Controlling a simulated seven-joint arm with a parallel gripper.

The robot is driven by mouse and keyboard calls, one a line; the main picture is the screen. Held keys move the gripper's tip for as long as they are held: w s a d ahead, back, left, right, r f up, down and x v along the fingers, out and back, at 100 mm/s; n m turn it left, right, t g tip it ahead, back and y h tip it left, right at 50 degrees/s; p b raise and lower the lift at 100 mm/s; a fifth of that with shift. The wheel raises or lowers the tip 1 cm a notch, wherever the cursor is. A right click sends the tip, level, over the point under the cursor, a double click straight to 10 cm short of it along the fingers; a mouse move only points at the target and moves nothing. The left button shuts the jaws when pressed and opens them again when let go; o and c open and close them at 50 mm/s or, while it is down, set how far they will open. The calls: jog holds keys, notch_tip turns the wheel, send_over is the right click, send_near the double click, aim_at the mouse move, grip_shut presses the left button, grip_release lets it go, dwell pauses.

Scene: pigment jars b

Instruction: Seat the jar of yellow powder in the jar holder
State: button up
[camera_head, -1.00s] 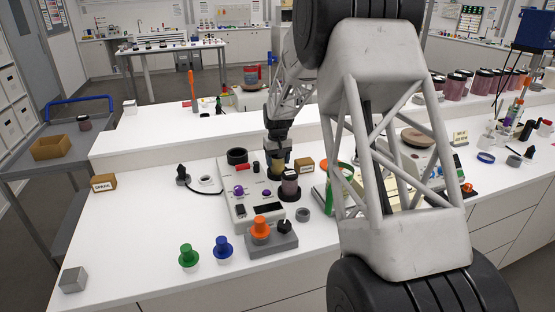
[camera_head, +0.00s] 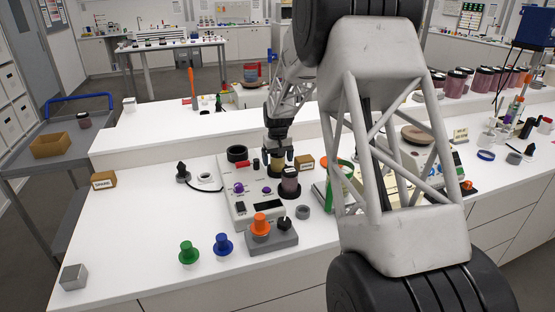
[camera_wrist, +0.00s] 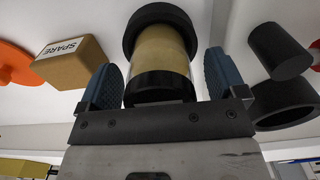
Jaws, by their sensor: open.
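The jar of yellow powder (camera_wrist: 160,50) stands between my fingers in the wrist view, its dark lid (camera_wrist: 160,88) nearest me. Its far end sits inside a wider black ring, seemingly the jar holder (camera_wrist: 131,38). How deep it sits cannot be told. My gripper (camera_wrist: 165,70) is open, with one blue-grey finger on each side of the jar and a visible gap at each side.
A panel with knobs (camera_head: 250,200) lies front left.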

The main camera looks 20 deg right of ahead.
jog(key=shift+r, duration=3.8)
jog(key=shift+s+a+r, duration=0.2)
jog(key=shift+s+r, duration=0.25)
jog(key=shift+s, duration=0.05)
jog(key=s+a+r, duration=0.3)
jog(key=s+r, duration=0.1)
jog(key=s, duration=0.5)
jog(key=s+a+r+t, duration=0.15)
jog(key=s+r, duration=0.25)
jog(key=s, duration=0.5)
jog(key=s+a+r, duration=0.4)
jog(key=s, duration=0.5)
jog(key=s+a+f, duration=0.1)
jog(key=s, duration=1.2)
jog(key=s+a+f+t, duration=0.1)
jog(key=s+a+f, duration=0.1)
jog(key=s, duration=1.1)
jog(key=shift+s+a+f, duration=0.25)
